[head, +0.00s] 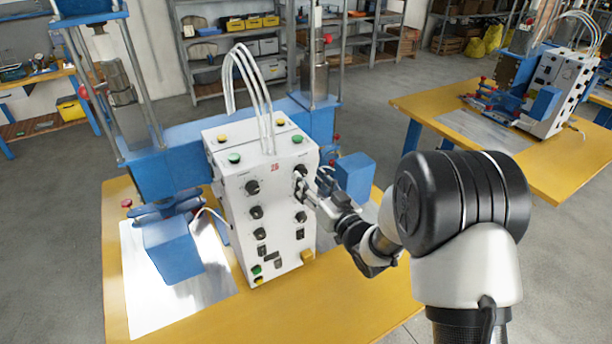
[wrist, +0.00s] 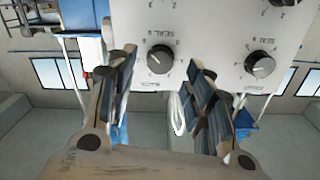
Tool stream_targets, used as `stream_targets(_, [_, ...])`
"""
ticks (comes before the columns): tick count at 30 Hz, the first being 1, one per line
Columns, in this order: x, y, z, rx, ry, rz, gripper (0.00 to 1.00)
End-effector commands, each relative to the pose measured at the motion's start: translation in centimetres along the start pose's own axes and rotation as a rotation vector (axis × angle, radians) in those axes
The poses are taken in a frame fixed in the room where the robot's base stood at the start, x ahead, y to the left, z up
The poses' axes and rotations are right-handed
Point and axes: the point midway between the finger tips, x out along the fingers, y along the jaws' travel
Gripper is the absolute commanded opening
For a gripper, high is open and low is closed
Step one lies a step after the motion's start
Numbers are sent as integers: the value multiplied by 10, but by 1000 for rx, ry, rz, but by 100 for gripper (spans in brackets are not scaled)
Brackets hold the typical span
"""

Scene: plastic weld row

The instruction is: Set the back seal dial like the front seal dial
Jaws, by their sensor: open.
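A white control box (head: 268,190) bears two columns of black dials. My gripper (head: 304,184) is at the upper dial of the right column (head: 300,170), partly covering the area below it. In the wrist view, my open gripper (wrist: 160,62) has its fingers on either side of a black seal dial (wrist: 160,58), with gaps between fingers and knob. A pale mark on this knob seems to point down-left. A second seal dial (wrist: 260,64) sits to the right, outside the fingers; its pointer is hard to read.
The box stands on a yellow bench (head: 345,300) beside a blue press frame (head: 180,160). White hoses (head: 245,85) rise from its top. A blue block (head: 355,176) is just right of the box. Another welding bench (head: 480,130) stands at the right.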

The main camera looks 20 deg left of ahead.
Motion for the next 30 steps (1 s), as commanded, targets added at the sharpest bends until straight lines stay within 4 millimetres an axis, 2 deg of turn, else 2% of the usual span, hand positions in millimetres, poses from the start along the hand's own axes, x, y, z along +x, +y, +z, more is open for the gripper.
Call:
stream_targets(1, [9,-1,0,-1,0,-2,47])
stream_targets(6, [25,0,0,1,0,0,47])
stream_targets(17, [29,0,0,0,0,0,47])
stream_targets(30, [29,0,0,0,0,0,18])
